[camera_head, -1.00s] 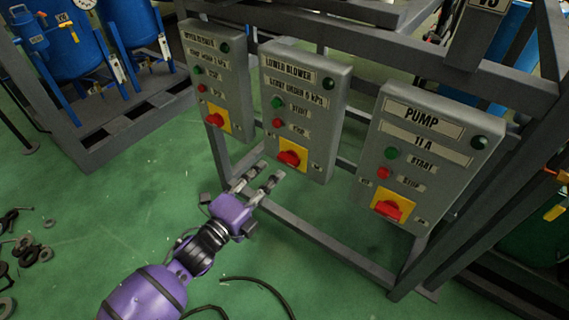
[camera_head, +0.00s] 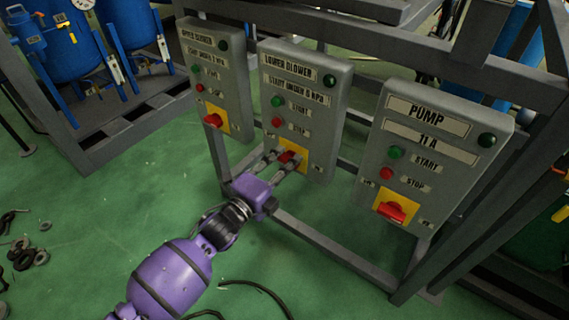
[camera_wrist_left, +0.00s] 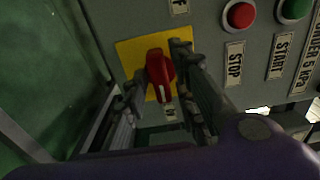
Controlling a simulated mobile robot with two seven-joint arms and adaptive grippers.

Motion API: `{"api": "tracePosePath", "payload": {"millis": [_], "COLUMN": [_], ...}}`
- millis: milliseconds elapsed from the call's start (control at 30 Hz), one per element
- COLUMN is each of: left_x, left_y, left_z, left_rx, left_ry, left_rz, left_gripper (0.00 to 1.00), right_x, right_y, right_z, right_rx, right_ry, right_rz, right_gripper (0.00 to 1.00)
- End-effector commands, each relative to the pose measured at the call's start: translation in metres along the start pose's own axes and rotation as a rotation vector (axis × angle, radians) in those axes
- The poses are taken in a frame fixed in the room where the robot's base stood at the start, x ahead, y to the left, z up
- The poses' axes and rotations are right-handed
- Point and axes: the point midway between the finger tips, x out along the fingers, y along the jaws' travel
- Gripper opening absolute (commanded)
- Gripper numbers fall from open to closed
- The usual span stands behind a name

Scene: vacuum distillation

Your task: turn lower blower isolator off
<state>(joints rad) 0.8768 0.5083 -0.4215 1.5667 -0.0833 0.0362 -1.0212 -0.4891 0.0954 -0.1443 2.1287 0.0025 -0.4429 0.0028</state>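The lower blower box (camera_head: 306,80) is the grey middle one of three control boxes in the head view. Its red isolator knob (camera_head: 288,157) sits on a yellow plate (camera_head: 296,146) low on the box, partly covered by my left gripper (camera_head: 287,160). In the left wrist view the red knob (camera_wrist_left: 160,76) stands between the two open fingers of my left gripper (camera_wrist_left: 158,80). The fingers lie on either side of it, with a gap visible to at least one side. A white mark shows on the knob's lower end. My right gripper is not in view.
The upper blower box (camera_head: 219,80) stands to the left and the pump box (camera_head: 436,150) to the right, each with its own red knob. A grey metal frame (camera_head: 330,250) carries the boxes. Blue tanks (camera_head: 60,45) stand behind left. A black cable lies on the green floor.

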Motion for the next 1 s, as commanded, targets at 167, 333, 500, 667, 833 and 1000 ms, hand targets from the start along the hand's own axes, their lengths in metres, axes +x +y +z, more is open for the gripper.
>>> {"api": "tracePosePath", "payload": {"millis": [167, 333, 500, 667, 833, 1000], "left_x": [0.000, 0.000, 0.000, 0.000, 0.000, 0.000], "left_y": [0.000, 0.000, -0.001, -0.001, -0.002, -0.003], "left_z": [0.000, 0.000, 0.000, 0.000, 0.000, 0.000], "left_rx": [0.000, -0.002, -0.027, -0.095, -0.217, -0.374], "left_ry": [0.000, 0.000, 0.000, -0.001, 0.000, 0.000], "left_rz": [0.000, 0.000, 0.000, 0.001, 0.000, 0.000], "left_gripper": [0.00, 0.00, 0.00, 0.00, 0.00, 0.00], "right_x": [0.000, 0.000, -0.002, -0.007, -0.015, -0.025], "right_y": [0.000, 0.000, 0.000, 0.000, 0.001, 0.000], "right_z": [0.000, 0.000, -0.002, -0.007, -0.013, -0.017], "right_rx": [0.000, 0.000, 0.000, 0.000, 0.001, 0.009], "right_ry": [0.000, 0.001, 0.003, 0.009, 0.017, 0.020], "right_rz": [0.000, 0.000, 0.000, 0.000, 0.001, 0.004], "right_gripper": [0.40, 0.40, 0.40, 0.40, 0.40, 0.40]}}
